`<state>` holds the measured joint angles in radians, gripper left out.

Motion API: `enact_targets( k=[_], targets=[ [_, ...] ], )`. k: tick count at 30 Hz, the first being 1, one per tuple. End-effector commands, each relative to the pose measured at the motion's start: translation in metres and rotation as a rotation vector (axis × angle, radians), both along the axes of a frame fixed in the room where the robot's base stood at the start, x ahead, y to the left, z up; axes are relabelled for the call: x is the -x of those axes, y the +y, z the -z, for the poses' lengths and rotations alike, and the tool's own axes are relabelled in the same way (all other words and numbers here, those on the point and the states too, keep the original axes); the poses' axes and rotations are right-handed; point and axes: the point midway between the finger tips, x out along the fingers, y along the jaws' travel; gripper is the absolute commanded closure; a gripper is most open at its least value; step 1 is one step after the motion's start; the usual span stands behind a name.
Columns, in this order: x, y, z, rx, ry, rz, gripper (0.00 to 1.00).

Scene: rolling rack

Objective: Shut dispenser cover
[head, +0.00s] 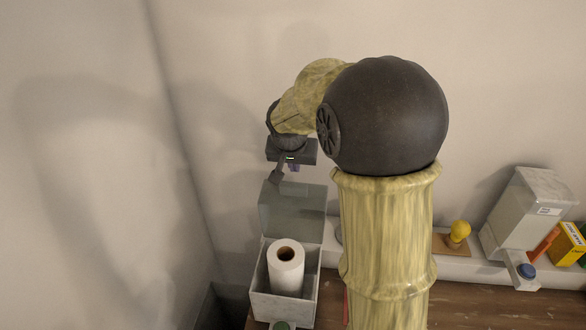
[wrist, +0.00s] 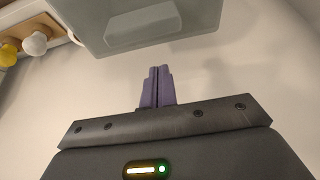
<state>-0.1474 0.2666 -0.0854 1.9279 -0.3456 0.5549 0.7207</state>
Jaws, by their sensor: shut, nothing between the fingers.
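The dispenser (head: 301,306) is a pale grey box at the lower middle of the head view. A white paper roll (head: 286,273) stands upright inside it. Its grey cover (head: 291,217) is raised at the back, so the box is open on top. In the wrist view the cover (wrist: 145,25) appears as a grey panel across the top. My gripper (head: 294,168) is just above the cover's upper edge in the head view. Its purple fingers (wrist: 159,68) are together and empty, with a visible gap to the panel in the wrist view. The cover's hinge is not clear.
The wall is close behind. My arm hides the middle of the brown surface (head: 470,305).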

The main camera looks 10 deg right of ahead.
Motion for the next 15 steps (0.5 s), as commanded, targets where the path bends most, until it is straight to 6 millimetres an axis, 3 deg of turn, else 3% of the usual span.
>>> enact_targets(
  k=[6, 15],
  targets=[
    [0.022, 0.009, 0.000, -0.001, 0.000, 0.000, 1.00],
    [0.029, 0.012, 0.003, -0.001, -0.001, 0.000, 1.00]
  ],
)
